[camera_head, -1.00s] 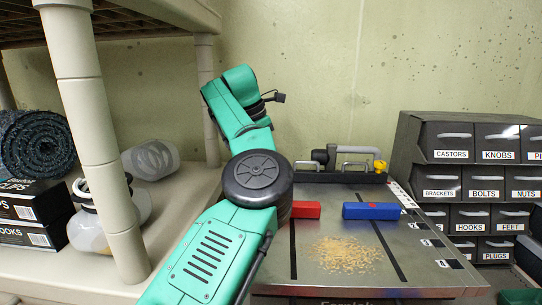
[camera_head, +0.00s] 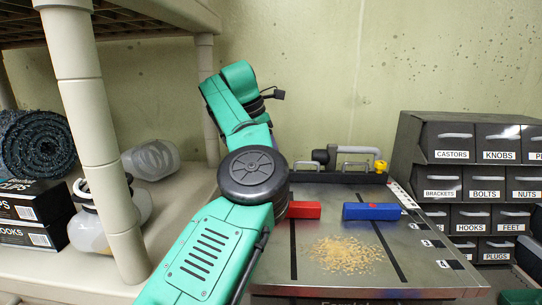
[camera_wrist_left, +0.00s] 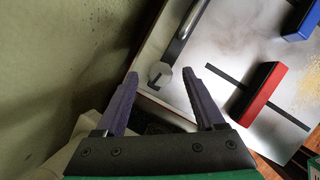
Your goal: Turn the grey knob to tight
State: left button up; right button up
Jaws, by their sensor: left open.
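The grey knob (camera_wrist_left: 160,75) shows in the left wrist view as a small round grey piece with a dark mark, close to the near edge of the metal bench plate. My left gripper (camera_wrist_left: 161,81) is open, with one dark finger on each side of the knob in that view. I cannot tell how far the fingertips are above it, and no contact shows. In the head view my left arm hides the knob and the gripper fingers. No tight marking can be read. My right gripper is not in view.
On the metal plate (camera_head: 408,268) lie a red block (camera_head: 306,210), a blue block (camera_head: 372,211) and sawdust (camera_head: 345,255). A black rail with metal handles and a yellow knob (camera_head: 380,166) runs along the back. Labelled drawers (camera_head: 447,141) stand right; a shelf post (camera_head: 100,150) stands left.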

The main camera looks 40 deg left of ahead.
pick_arm(q)
jog(key=p+v, duration=0.1)
jog(key=v, duration=0.5)
jog(key=shift+s+r, duration=0.3)
